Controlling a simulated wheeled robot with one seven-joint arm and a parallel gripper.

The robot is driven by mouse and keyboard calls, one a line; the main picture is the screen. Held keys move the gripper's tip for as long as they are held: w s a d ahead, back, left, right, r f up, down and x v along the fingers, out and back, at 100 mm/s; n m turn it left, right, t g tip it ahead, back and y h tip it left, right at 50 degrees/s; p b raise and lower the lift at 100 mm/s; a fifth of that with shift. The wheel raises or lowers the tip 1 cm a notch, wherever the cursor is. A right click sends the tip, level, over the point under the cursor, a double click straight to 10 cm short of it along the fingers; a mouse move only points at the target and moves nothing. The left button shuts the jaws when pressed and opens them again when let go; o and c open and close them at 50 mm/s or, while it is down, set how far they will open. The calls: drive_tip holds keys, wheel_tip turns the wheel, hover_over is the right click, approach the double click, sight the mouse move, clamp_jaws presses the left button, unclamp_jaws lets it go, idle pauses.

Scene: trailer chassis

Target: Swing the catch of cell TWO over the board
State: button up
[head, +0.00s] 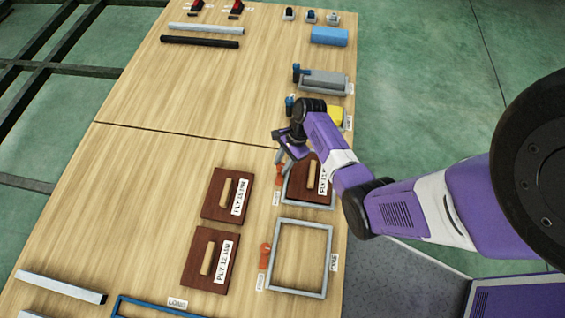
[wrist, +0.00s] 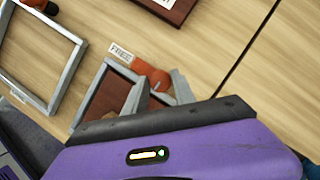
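The frame of cell TWO (head: 286,190) holds a dark brown board (head: 315,186) with a PLY label; my arm partly covers both. They also show in the wrist view, as a grey frame (wrist: 87,97) around the brown board (wrist: 106,98). The orange catch of this cell (head: 279,174) is at the frame's upper left, outside the board; in the wrist view the catch (wrist: 152,76) lies beside a FREE label (wrist: 121,54). My gripper (wrist: 160,80) has its two grey fingers apart, close around or above the catch. I cannot tell whether they touch it.
An empty frame marked ONE (head: 328,258), with its own orange catch (head: 264,256), is in front. Two brown boards with wooden handles, a rear one (head: 215,205) and a front one (head: 197,270), lie to the left. A yellow block (head: 336,115) is behind my wrist. The table's left middle is clear.

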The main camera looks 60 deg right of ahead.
clamp_jaws()
drive_tip(key=shift+w+r+n+g, duration=0.15)
drive_tip(key=shift+n+g, duration=0.25)
drive_tip(key=shift+n, duration=0.7)
drive_tip(key=n+g, duration=0.1)
drive_tip(key=n, duration=0.1)
drive_tip(key=n+g, duration=0.1)
drive_tip(key=n, duration=0.2)
drive_tip(key=shift+w+p, duration=0.1)
drive_tip(key=shift+p, duration=0.2)
drive_tip(key=n+g, duration=0.1)
drive_tip(key=n, duration=0.4)
drive_tip(key=shift+w+n+g+h, duration=0.15)
drive_tip(key=shift+n+g+h, duration=0.15)
drive_tip(key=shift+n+g, duration=0.1)
drive_tip(key=n+g+h, duration=0.1)
drive_tip(key=n, duration=0.3)
drive_tip(key=shift+a+n, duration=0.1)
drive_tip(key=shift+n, duration=0.3)
drive_tip(key=shift+h, duration=0.3)
